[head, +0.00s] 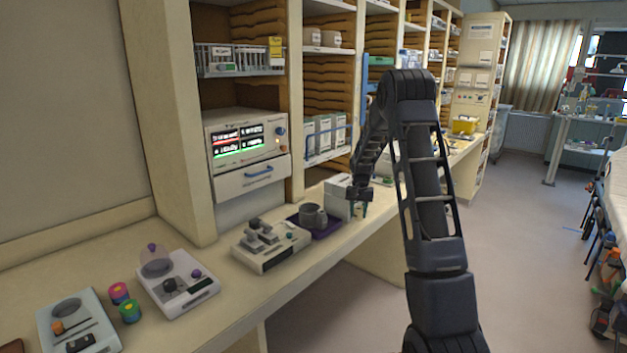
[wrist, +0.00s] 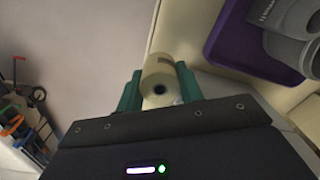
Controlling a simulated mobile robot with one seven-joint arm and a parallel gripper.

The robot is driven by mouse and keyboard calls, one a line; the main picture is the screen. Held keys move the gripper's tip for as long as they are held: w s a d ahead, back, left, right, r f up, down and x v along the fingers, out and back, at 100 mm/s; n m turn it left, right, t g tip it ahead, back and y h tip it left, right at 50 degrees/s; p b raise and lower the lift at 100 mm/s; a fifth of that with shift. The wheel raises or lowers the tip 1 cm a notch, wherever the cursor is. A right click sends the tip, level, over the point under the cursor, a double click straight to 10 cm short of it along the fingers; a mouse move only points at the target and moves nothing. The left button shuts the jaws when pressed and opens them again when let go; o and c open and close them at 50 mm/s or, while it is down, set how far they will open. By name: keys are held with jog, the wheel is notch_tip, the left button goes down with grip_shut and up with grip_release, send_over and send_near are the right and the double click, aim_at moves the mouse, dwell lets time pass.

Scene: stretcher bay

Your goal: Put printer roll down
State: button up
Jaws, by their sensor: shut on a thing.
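The printer roll (wrist: 158,70) is a cream cylinder with a dark core hole, seen nearly end-on in the wrist view. My gripper (wrist: 159,90) has its two green fingers on either side of the roll and is shut on it. In the wrist view the roll appears along the counter's front edge, with floor to its left. I cannot tell whether it touches the counter. In the head view my gripper (head: 361,207) is small at the counter's front edge, right of a pale box, and the roll is not clear there.
A purple tray (wrist: 229,38) with grey items lies beside the gripper; it also shows in the head view (head: 328,230). The pale box (head: 337,199) stands behind it. Lab devices (head: 270,246) and coloured rolls (head: 119,292) occupy the counter to the left. Shelves rise behind.

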jog(key=w+d+r+n, duration=0.2)
jog(key=d+r+n, duration=0.1)
jog(key=d, duration=0.3)
jog(key=w+d+r+n, duration=0.2)
jog(key=d+n, duration=0.1)
jog(key=d, duration=0.2)
jog(key=w+d+f+n, duration=0.1)
jog(key=w+d, duration=0.2)
jog(key=w, duration=2.1)
jog(key=shift+w+f, duration=0.2)
jog(key=shift+f, duration=3.95)
jog(key=shift+f, duration=0.1)
jog(key=o, duration=1)
